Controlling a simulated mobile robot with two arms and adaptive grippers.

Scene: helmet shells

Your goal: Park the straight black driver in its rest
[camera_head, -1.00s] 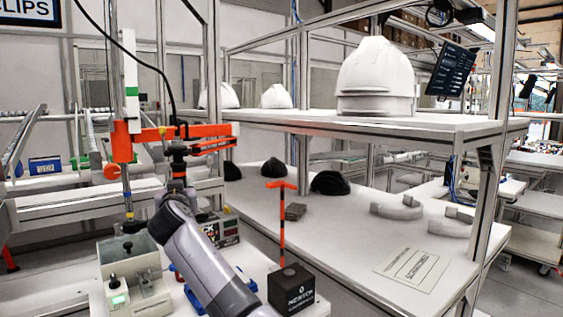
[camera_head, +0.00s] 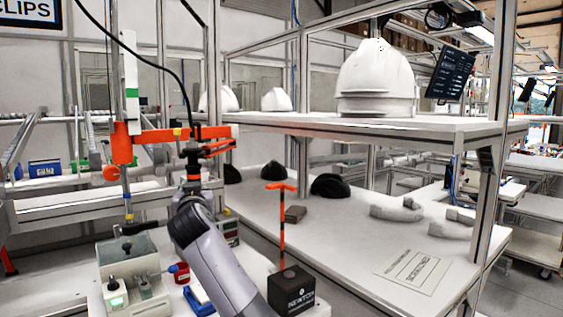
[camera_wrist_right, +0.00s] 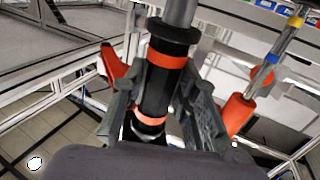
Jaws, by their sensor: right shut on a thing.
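In the right wrist view, the straight black driver (camera_wrist_right: 168,72), with orange bands and a metal shaft at its upper end, stands between the dark fingers of my right gripper (camera_wrist_right: 160,108). The fingers are shut around its body. In the head view, my right gripper (camera_head: 192,158) is just below an orange bar (camera_head: 160,134) reaching out from an upright post. The driver is mostly hidden there by the gripper and bar, with a black cable above. I cannot tell which part is the rest, or whether the driver touches the bar. My left gripper is not in view.
A grey box (camera_head: 142,250) with a dark knob stands lower left. A black cube (camera_head: 291,291) and an orange T-handled tool (camera_head: 281,217) stand right of my arm. A white shelf (camera_head: 330,123) holds a white helmet shell (camera_head: 378,80). The bench right is partly clear.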

